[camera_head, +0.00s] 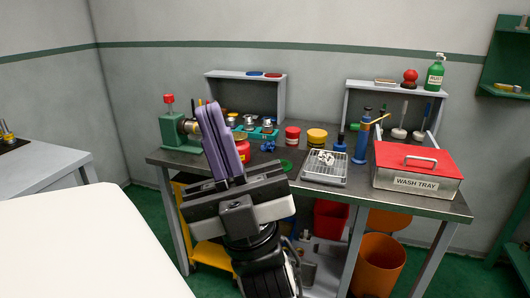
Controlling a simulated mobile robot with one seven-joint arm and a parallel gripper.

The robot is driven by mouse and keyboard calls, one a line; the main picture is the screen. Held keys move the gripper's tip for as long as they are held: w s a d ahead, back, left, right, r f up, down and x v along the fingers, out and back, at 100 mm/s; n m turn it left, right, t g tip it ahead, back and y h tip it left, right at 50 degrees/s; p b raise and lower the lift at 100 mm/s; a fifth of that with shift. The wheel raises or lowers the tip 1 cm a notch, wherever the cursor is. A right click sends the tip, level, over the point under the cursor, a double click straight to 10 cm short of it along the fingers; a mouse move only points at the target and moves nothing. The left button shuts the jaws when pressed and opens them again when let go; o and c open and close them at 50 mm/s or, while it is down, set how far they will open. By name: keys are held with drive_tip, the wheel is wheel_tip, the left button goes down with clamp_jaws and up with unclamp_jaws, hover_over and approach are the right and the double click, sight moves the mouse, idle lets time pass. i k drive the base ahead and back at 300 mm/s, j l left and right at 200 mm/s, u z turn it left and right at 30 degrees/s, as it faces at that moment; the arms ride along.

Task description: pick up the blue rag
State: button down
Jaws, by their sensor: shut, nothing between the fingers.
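A small blue item (268,146) lies on the dark workbench (300,190), just right of my gripper's fingers in the picture. It may be the blue rag, but it is too small to tell for sure. My gripper (209,104) has long purple fingers that point up in the picture. The fingers are shut together and empty. The gripper and wrist cover part of the bench's left side and front edge, including part of the vise area. The gripper appears in front of the bench, apart from the blue item.
A green vise (180,133) stands at the bench's left end. A red-lidded wash tray (416,167) fills the right end. An orange bin (378,267) stands below.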

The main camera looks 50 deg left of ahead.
sight(267, 146)
drive_tip(key=u, duration=1.45)
